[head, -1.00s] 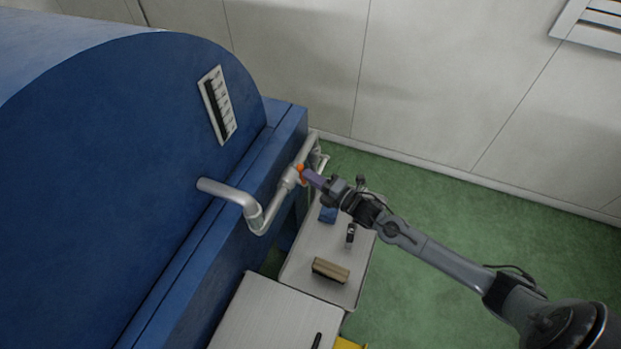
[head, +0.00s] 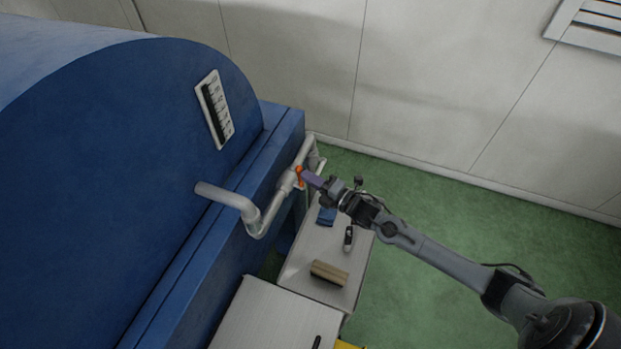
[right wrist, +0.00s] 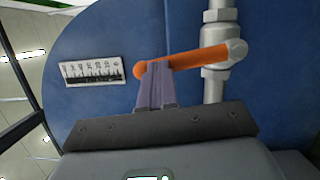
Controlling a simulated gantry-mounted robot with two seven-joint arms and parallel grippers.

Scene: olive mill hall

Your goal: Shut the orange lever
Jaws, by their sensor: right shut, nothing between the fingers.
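The orange lever (right wrist: 192,60) sits on a valve (right wrist: 217,52) in a grey pipe in front of the blue machine. In the right wrist view the lever runs from the valve out to the left, close to square across the pipe and slightly tilted. My right gripper (right wrist: 153,68) is shut and empty, its fingertips at the lever's free, rounded end; I cannot tell whether they touch. In the head view the lever (head: 299,174) shows only as a small orange patch, partly hidden by my right gripper (head: 307,176). My left gripper is not in view.
The blue machine (head: 90,170) with a gauge plate (head: 214,108) fills the left. Below the pipe (head: 250,217) stand light tables (head: 272,310) with a brush (head: 329,272), a small dark tool (head: 348,238) and a blue item (head: 327,215). Green floor (head: 470,240) is clear at right.

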